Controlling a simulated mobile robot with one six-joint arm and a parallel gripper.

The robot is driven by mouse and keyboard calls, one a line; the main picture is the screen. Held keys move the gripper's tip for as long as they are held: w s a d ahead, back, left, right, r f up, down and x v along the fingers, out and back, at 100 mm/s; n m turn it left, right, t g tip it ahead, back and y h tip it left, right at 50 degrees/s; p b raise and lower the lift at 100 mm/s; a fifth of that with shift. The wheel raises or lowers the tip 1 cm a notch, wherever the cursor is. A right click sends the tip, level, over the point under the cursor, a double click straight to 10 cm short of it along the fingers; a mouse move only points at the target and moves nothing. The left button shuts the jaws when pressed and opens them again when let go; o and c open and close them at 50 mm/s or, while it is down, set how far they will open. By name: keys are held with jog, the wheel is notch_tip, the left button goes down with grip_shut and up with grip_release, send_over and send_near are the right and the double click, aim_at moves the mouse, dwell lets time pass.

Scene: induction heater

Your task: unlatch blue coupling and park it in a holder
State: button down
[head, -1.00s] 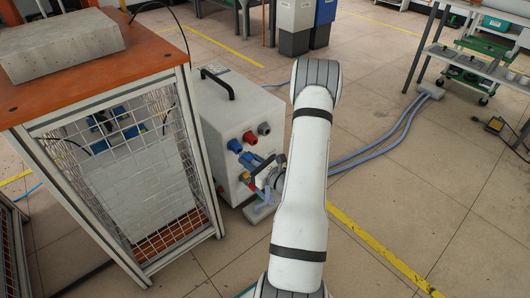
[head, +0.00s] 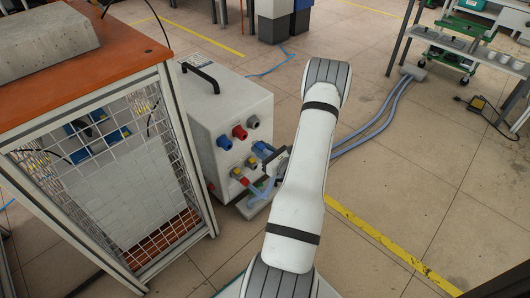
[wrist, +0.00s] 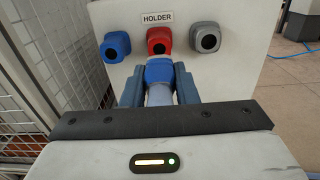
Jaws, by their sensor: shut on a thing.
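My gripper (wrist: 159,76) is shut on the blue coupling (wrist: 160,70), with one blue-grey finger on each side of it. A pale hose runs back from the coupling toward me. In the wrist view the coupling is just below and in front of the red holder (wrist: 159,40), overlapping its lower edge; I cannot tell the gap. The blue holder (wrist: 115,46) is to the left and the grey holder (wrist: 206,37) to the right, both with open dark mouths. In the head view, the coupling (head: 261,147) is beside the heater unit (head: 227,105), and my arm partly hides the gripper.
Yellow and red fittings (head: 237,173) sit low on the unit's front, with blue hose below. A wire-mesh cage (head: 110,190) with an orange top stands close on the left. Blue hoses (head: 375,125) cross the floor on the right, where the floor is mostly free.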

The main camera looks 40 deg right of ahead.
aim_at(253, 143)
jog(key=shift+w+a, duration=0.2)
jog(key=shift+w, duration=1.85)
jog(key=shift+w, duration=0.6)
dwell(0.4)
jog(key=c, duration=1.1)
grip_release()
jog(key=shift+o, duration=0.2)
jog(key=shift+s, duration=0.1)
jog(key=s, duration=0.2)
jog(key=s+p, duration=0.1)
jog(key=s, duration=0.2)
jog(key=s+p, duration=0.1)
jog(key=s, duration=0.1)
jog(key=shift+s+d, duration=0.2)
jog(key=shift+d, duration=0.1)
jog(key=shift+s, duration=0.1)
